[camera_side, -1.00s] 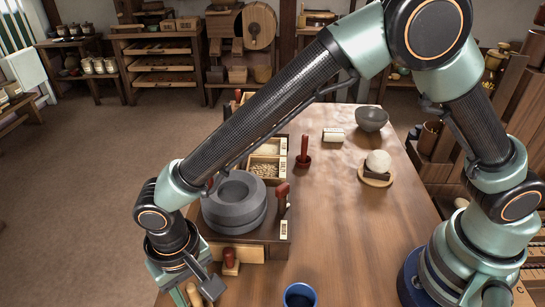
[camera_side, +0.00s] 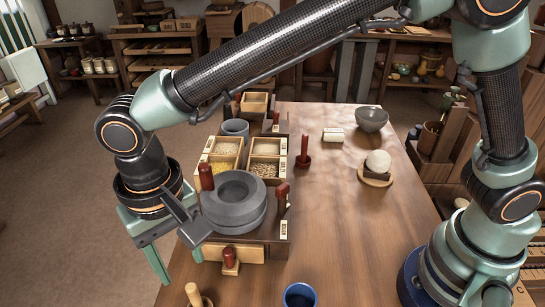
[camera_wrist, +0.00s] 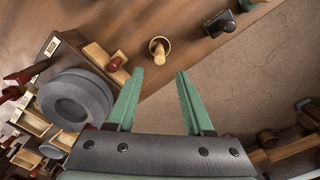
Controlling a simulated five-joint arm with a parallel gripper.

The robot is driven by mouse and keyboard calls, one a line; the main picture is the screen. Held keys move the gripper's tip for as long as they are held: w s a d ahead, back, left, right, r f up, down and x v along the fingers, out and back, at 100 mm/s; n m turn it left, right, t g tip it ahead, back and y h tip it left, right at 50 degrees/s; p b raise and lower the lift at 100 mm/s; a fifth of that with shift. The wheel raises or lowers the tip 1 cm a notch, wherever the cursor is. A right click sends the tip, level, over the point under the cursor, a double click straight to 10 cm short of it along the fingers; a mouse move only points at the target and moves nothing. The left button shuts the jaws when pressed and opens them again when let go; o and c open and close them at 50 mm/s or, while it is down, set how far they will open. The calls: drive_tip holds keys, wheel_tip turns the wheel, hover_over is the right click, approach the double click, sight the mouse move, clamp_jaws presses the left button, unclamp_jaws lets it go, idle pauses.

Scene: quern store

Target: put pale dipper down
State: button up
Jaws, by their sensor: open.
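The pale dipper (camera_side: 194,294) is a light wooden handle standing in a dark brown base near the table's front left edge. In the side view its lower part is cut off by the frame. The wrist view shows it from above as a pale knob (camera_wrist: 159,46) over a brown round base on the table. My gripper (camera_side: 176,262) is open and empty, above and to the left of the dipper in the side view. In the wrist view my open fingers (camera_wrist: 160,76) point towards the dipper, with a visible gap between their tips and it.
A grey stone quern (camera_side: 235,203) stands close to my gripper, with a red-knobbed block (camera_side: 230,262) before it. Grain boxes (camera_side: 265,148) lie behind. A blue cup (camera_side: 299,296) stands to the dipper's right. The table's middle is clear.

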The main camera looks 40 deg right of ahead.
drive_tip(key=shift+r, duration=0.8)
drive_tip(key=w+d+r+t+y, duration=0.1)
drive_tip(key=w+d+r, duration=0.15)
drive_tip(key=d, duration=0.25)
drive_tip(key=w+d+r, duration=0.2)
drive_tip(key=d+r, duration=0.1)
drive_tip(key=d, duration=0.3)
drive_tip(key=s+d+r+t, duration=0.1)
drive_tip(key=s+d+t, duration=0.1)
drive_tip(key=d, duration=1)
drive_tip(key=s+d+r+t+h, duration=0.1)
drive_tip(key=s+d+t, duration=0.1)
drive_tip(key=d, duration=1)
drive_tip(key=shift+s+d+r+t, duration=0.3)
drive_tip(key=shift+d, duration=0.05)
